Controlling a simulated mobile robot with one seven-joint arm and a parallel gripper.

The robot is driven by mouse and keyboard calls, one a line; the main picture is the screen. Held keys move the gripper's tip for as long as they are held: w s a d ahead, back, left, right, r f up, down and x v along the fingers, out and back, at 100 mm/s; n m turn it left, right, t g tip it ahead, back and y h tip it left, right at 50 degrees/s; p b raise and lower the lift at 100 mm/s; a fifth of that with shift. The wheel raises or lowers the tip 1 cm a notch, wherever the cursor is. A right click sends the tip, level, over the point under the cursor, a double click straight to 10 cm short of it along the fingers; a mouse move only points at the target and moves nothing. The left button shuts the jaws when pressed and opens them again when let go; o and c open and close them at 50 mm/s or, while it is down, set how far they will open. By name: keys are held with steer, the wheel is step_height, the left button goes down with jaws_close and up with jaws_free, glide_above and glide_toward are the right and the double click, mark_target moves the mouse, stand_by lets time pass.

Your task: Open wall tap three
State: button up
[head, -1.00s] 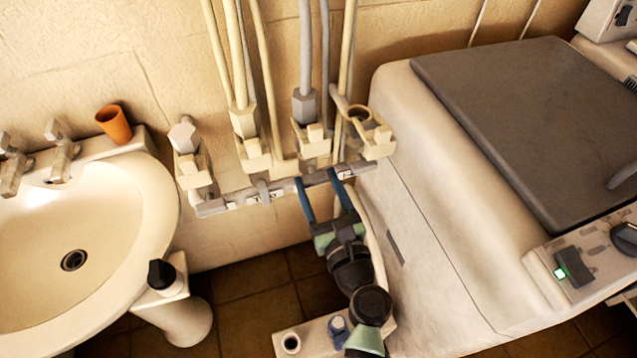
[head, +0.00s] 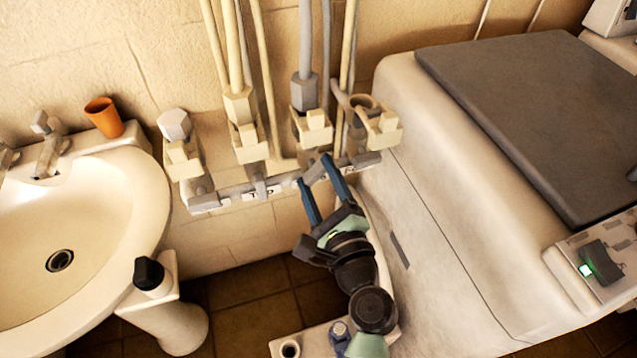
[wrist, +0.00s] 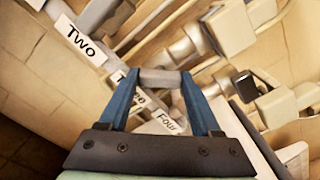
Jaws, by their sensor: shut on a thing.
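My gripper (head: 315,170) is shut on a short grey tap handle (wrist: 160,78) in the wrist view, its two blue fingers at either end of it. The handle sits at the label rail below the wall pipes. A label reading "Three" (wrist: 131,86) lies just behind the left finger, which covers part of it. The label "Two" (wrist: 80,42) is to its upper left and the label "Four" (wrist: 168,122) to its lower right. In the head view the handle is small between the fingertips, and the valve behind it is partly hidden.
A washbasin (head: 130,215) with an orange cup (head: 104,117) on its rim stands at left. A large cream machine with a dark lid (head: 540,110) stands close at right. Several pipes (head: 235,50) run up the wall above the rail. Tiled floor shows between them.

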steer(key=n+b, duration=0.2)
steer(key=n, duration=0.2)
steer(key=shift+f+n+b, duration=0.25)
steer(key=shift+n+b, duration=0.05)
steer(key=shift+b, duration=0.1)
steer(key=shift+r+n+b, duration=0.1)
steer(key=shift+n+b, duration=1.1)
steer(key=shift+n, duration=0.8)
steer(key=o, duration=1.4)
steer(key=shift+r, duration=0.1)
steer(key=shift+s, duration=0.1)
steer(key=shift+b+v, duration=0.75)
steer(key=shift+v, duration=5.7)
